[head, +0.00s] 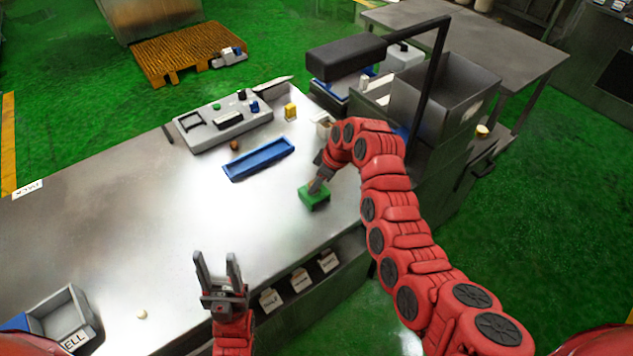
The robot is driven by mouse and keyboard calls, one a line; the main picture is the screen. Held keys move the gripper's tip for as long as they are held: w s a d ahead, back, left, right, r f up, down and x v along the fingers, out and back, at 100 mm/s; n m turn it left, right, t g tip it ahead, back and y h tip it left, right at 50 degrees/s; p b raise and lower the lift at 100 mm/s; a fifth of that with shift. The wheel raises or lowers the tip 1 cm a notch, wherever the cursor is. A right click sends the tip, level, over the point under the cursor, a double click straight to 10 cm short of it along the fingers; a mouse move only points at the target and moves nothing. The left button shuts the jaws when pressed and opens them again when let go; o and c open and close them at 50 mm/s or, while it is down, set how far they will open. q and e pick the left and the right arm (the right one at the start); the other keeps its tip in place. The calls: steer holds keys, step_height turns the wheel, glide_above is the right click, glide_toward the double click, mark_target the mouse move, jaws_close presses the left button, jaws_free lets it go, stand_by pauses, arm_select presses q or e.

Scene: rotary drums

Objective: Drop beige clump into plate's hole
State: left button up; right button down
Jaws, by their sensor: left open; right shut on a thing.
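A small beige clump (142,314) lies on the metal table at the lower left. The grey plate (187,123) lies at the table's far side with green, black and blue parts on it; its holes are too small to make out clearly. My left gripper (216,262) is open and empty at the table's near side, to the right of and above the clump in the picture. My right gripper (317,187) is shut on a green block (314,199) near the table's right edge; I cannot tell whether the block touches the table.
A blue tray (258,160), a brown lump (234,145) and a yellow block (290,111) sit near the plate. A grey bin (65,312) stands at the lower left. The metal table (130,220) is clear across its middle.

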steer(key=shift+c, duration=2.2)
jaws_free()
steer(key=shift+d+r+b, duration=0.2)
steer(key=shift+r+b, duration=0.1)
steer(key=shift+r, duration=0.15)
steer(key=b+v, duration=0.2)
steer(key=v, duration=0.3)
steer(key=shift+r, duration=0.1)
step_height(320, 180, up, 4)
steer(key=p, duration=0.2)
glide_above(325, 193)
steer(key=d, duration=0.2)
steer(key=shift+s+r, duration=0.55)
steer(key=shift+r, duration=0.1)
steer(key=shift+a, duration=0.1)
